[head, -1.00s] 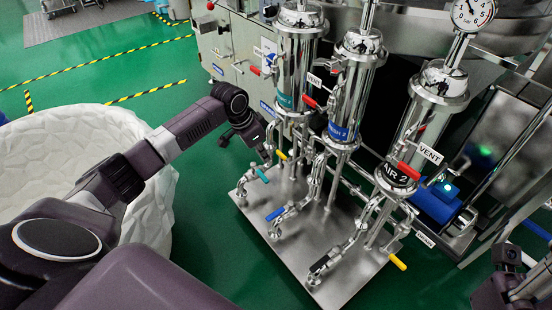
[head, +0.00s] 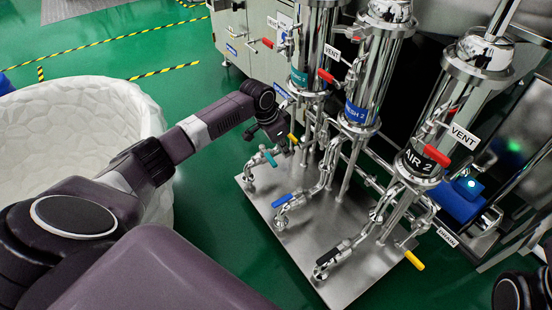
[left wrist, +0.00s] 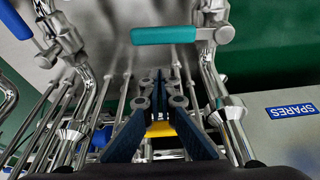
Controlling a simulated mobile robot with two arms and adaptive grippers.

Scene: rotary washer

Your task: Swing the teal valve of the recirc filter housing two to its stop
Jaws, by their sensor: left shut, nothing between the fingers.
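The teal valve handle (head: 268,157) sits low in front of the left filter housing (head: 316,45), which bears a partly hidden teal label (head: 299,78). In the left wrist view the teal handle (left wrist: 175,35) lies crosswise, with its metal pivot at its right end. My left gripper (head: 284,146) is beside the handle in the head view. In the left wrist view its shut, empty fingers (left wrist: 160,78) point toward the handle, with their tips apart from it in the picture. At the lower right edge only a dark part of my right arm shows.
A blue handle (head: 287,200) and the FRESH 2 housing (head: 382,62) stand to the right. AIR 2 (head: 425,160) is further right, with a yellow handle (head: 414,260). Red vent handles sit higher up. A white textured tub (head: 75,120) is at left.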

